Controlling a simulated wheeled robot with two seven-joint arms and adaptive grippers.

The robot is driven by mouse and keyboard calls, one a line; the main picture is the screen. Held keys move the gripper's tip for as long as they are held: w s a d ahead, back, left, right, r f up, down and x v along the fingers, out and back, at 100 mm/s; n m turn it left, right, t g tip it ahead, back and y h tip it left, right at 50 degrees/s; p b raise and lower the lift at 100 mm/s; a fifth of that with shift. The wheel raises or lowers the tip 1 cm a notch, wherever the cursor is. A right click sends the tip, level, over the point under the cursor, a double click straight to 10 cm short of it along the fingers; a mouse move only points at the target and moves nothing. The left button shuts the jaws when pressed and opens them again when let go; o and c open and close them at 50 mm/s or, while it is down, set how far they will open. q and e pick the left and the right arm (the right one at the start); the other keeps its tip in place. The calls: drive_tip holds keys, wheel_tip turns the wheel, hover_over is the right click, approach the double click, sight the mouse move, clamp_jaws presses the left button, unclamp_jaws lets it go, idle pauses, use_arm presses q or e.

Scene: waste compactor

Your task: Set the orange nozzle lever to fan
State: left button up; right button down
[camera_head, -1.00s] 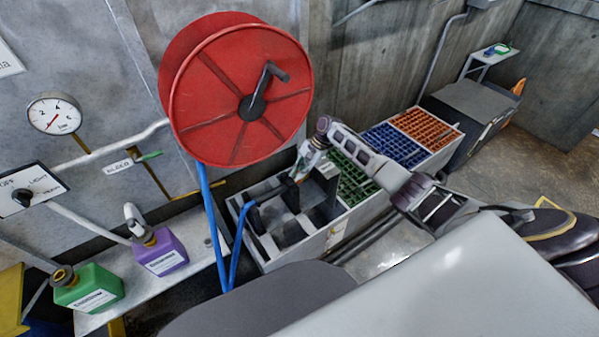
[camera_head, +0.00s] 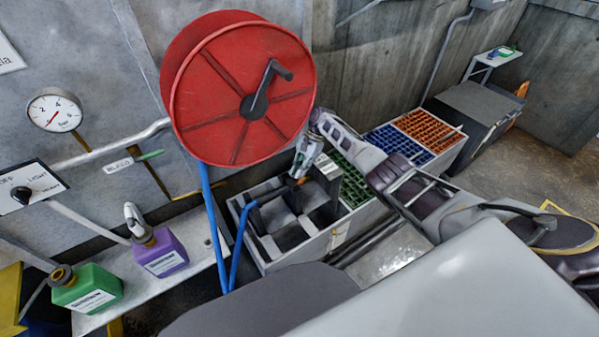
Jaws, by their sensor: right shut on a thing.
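The small orange nozzle lever (camera_head: 301,181) shows at the fingertips of my right gripper (camera_head: 298,172), over the grey divided bin. My right gripper points down and is shut on the lever; its fingers hide much of it. The dark nozzle (camera_head: 274,192) runs from the lever left to the end of the blue hose (camera_head: 241,240). The lever's exact setting is too small to read. My left gripper is not in view.
The red hose reel (camera_head: 215,95) hangs just left of my right arm. The grey bin (camera_head: 335,235) adjoins green, blue and orange crates (camera_head: 425,130). A purple jug (camera_head: 160,253) and a green jug (camera_head: 88,289) stand on a shelf at left.

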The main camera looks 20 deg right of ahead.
idle(0.4)
drive_tip(key=c, duration=1.6)
unclamp_jaws()
drive_tip(key=shift+o, duration=0.7)
drive_tip(key=shift+v, duration=0.85)
drive_tip(key=v, duration=1)
